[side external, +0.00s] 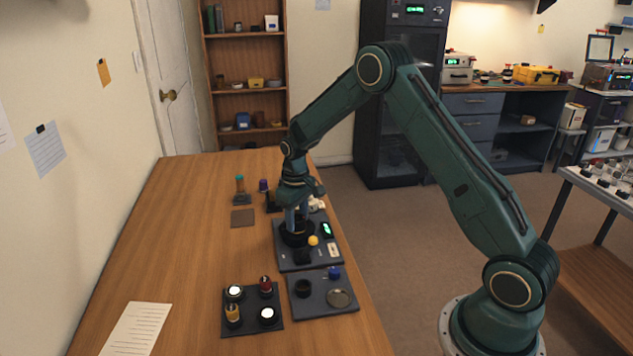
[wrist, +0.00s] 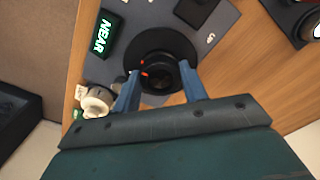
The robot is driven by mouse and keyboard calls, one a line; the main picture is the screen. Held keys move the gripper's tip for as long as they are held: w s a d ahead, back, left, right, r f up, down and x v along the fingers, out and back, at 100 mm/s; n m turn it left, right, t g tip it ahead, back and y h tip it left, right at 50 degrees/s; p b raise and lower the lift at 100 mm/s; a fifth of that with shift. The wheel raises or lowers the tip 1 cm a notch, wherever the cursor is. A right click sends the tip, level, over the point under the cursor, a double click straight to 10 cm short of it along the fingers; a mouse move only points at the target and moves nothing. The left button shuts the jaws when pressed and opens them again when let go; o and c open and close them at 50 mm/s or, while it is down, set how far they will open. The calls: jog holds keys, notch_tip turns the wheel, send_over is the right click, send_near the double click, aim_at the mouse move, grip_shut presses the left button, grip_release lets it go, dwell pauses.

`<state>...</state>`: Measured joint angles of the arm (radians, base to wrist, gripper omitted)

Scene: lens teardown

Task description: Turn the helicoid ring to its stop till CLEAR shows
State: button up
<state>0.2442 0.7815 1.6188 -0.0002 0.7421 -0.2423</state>
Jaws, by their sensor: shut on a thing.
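The black helicoid ring (wrist: 159,73) stands on a dark base plate (side external: 294,261). It is seen from above in the wrist view, with small red marks on it. My gripper (wrist: 162,84) reaches over it, with blue fingers on either side, shut on the ring. In the side external view my gripper (side external: 297,222) comes down on the ring from above and hides part of it. A small display (wrist: 105,34) beside the ring reads NEAR in green. It also shows in the side external view (side external: 327,230), too small to read there.
A tray with several capped parts (side external: 252,325) and a dark tray with a round dish (side external: 322,309) lie in front. A paper sheet (side external: 136,329) lies at left. The table's left side is mostly clear.

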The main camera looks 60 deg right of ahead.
aim_at(296, 218)
jog(key=m, duration=1.3)
jog(key=shift+w+a, duration=0.1)
jog(key=shift+m, duration=0.4)
jog(key=o, duration=1)
jog(key=shift+r, duration=0.1)
notch_tip(296, 218, up, 14)
dwell(0.5)
